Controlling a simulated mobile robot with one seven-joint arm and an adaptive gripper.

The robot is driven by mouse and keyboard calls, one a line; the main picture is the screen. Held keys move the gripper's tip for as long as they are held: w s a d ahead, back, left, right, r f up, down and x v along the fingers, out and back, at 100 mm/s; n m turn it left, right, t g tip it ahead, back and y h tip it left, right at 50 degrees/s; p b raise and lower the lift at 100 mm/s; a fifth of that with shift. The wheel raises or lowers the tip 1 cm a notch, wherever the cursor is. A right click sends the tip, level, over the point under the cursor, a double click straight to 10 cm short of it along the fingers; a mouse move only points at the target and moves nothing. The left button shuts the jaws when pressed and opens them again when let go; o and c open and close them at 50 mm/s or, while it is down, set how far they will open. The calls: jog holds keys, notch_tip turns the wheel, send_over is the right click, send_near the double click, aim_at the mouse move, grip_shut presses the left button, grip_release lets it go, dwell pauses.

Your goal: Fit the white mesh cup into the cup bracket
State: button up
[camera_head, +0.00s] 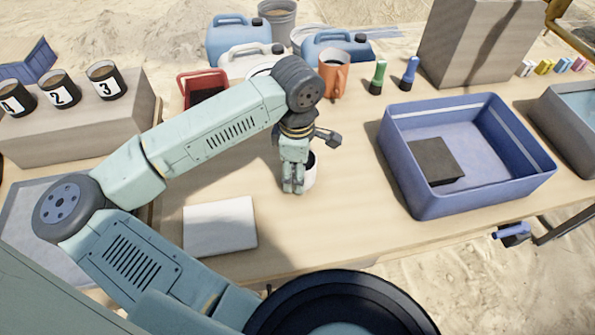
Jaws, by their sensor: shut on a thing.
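My gripper (293,188) points down over the middle of the table, with its fingers close together. A white cup (311,172) shows just behind and to the right of the fingers, and my gripper is shut on its near side. The fingers hide much of the cup, and its mesh is too small to make out. The cup looks upright; I cannot tell whether its base touches the table. I cannot clearly pick out the cup bracket in this view.
A blue bin (425,206) with a dark block (434,160) inside stands to the right. A white pad (220,226) lies at the front left. An orange mug (334,77) and blue jerrycan (238,40) stand behind. A blue-black fixture (512,234) sits beyond the front edge.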

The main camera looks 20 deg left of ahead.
jog(key=shift+s+r+b, duration=0.35)
jog(key=shift+r+b, duration=0.05)
jog(key=shift+r, duration=0.2)
jog(key=shift+s+r+b, duration=0.3)
jog(key=shift+r+b, duration=0.05)
jog(key=shift+r, duration=0.2)
jog(key=s+b, duration=0.1)
jog(key=s, duration=0.3)
jog(key=s+r+b, duration=0.1)
jog(key=s+b, duration=0.1)
jog(key=s, duration=0.3)
jog(key=s+b, duration=0.2)
jog(key=s, duration=0.3)
jog(key=shift+s+a+r, duration=0.15)
jog(key=shift+s+r, duration=0.1)
jog(key=shift+s, duration=0.3)
